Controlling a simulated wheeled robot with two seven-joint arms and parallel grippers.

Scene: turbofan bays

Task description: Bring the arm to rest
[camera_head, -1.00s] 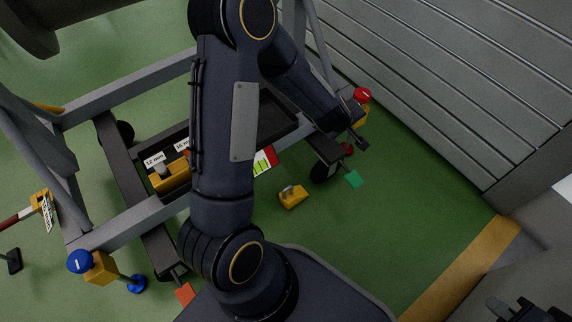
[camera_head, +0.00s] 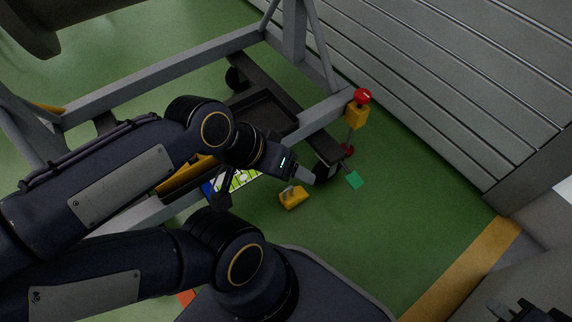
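A grey wheeled stand (camera_head: 165,72) with a dark tray (camera_head: 262,117) is behind the arm. A ribbed grey wall (camera_head: 450,90) bounds the right. Open floor lies between.

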